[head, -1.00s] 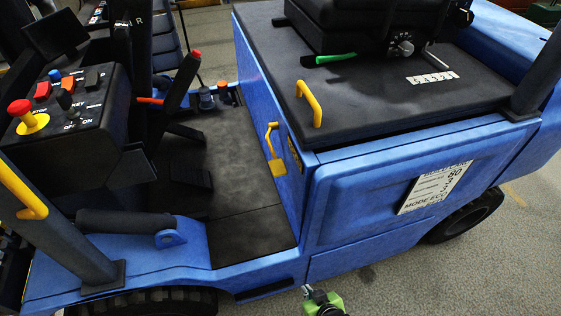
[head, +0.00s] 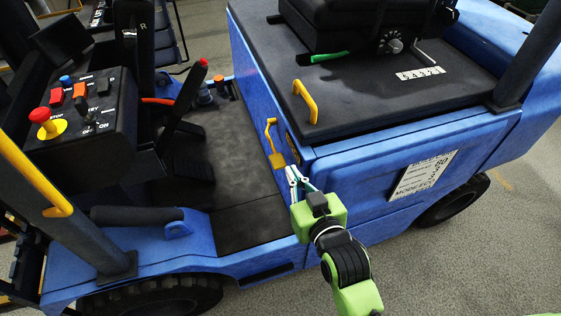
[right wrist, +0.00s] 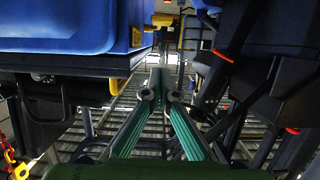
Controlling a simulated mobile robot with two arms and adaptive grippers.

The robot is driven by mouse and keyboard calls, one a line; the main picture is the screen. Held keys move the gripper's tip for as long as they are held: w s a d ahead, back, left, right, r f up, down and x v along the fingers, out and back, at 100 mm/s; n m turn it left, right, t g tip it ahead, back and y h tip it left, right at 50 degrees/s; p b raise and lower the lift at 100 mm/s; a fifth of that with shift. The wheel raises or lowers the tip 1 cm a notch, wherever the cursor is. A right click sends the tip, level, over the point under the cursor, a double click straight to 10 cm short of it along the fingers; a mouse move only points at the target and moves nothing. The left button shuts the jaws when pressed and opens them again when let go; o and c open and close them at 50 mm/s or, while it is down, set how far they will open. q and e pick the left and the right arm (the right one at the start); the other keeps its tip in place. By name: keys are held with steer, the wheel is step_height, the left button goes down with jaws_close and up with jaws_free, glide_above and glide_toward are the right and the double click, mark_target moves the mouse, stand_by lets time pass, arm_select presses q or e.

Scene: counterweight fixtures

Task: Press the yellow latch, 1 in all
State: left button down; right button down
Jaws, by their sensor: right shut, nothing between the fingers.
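The yellow latch (head: 275,148) is on the blue side panel beside the footwell, an upright bar with a flat pad at its lower end. In the right wrist view, which looks upside down, the latch (right wrist: 163,20) is near the top centre, beyond the fingertips. My right gripper (head: 292,174) is shut and empty, just right of and slightly below the pad in the head view. A gap shows between fingertips and latch in the wrist view (right wrist: 160,80). My left gripper is not in view.
A yellow handle (head: 306,102) stands on the black hood cover (head: 400,105), above the latch. A control box (head: 85,125) with a red stop button and a dark lever (head: 190,92) stand left of the footwell. The footwell floor (head: 235,165) is clear.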

steer(key=p, duration=0.2)
glide_above(280, 166)
step_height(280, 166, down, 3)
steer(key=shift+r, duration=0.2)
steer(key=shift+s+d+f, duration=0.1)
steer(key=shift+s+f, duration=0.05)
steer(key=shift+f, duration=0.85)
steer(key=shift+s+f, duration=0.1)
steer(key=shift+f, duration=0.9)
